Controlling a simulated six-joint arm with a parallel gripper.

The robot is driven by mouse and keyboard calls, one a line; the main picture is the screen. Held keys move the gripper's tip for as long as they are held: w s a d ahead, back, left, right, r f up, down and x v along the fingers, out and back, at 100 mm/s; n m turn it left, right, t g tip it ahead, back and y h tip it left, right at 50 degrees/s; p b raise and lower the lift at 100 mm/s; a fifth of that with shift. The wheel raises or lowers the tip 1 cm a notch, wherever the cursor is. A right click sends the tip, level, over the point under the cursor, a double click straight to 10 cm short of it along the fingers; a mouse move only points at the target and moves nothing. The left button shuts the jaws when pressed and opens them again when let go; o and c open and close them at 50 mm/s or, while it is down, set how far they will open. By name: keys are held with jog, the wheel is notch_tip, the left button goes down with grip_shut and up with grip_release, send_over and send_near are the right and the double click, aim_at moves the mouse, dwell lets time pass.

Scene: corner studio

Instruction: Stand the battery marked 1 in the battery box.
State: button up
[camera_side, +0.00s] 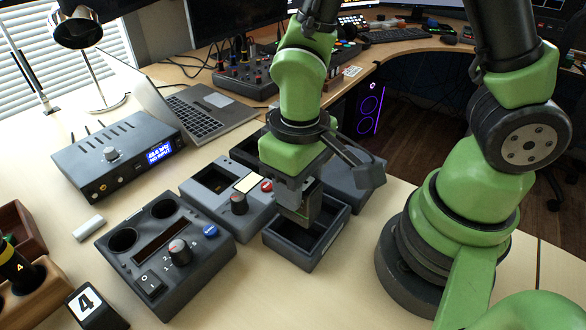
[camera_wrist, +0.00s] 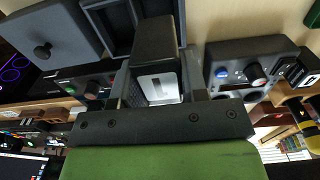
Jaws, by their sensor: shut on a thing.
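My gripper (camera_side: 300,208) is shut on a dark block-shaped battery, over the open dark grey battery box (camera_side: 290,254) in the side view. In the wrist view the battery (camera_wrist: 155,45) sits between the two fingers of my gripper (camera_wrist: 156,78). A white label with a grey mark shows on its near end; I cannot read the mark surely. The box (camera_wrist: 95,5) shows beyond the battery, with a wall between compartments. My gripper hides most of the battery in the side view. I cannot tell whether its lower end is inside the box or touches it.
A grey device with a red button (camera_side: 266,185) stands close left of the box. A device with two round holes (camera_side: 208,262) stands nearer. Bare table lies right.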

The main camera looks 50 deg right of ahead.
jog(key=shift+f, duration=3.05)
jog(key=shift+f, duration=0.7)
jog(key=o, duration=1.2)
jog(key=shift+r, duration=0.1)
jog(key=shift+r, duration=2.95)
jog(key=shift+r, duration=2.5)
jog(key=shift+r, duration=0.1)
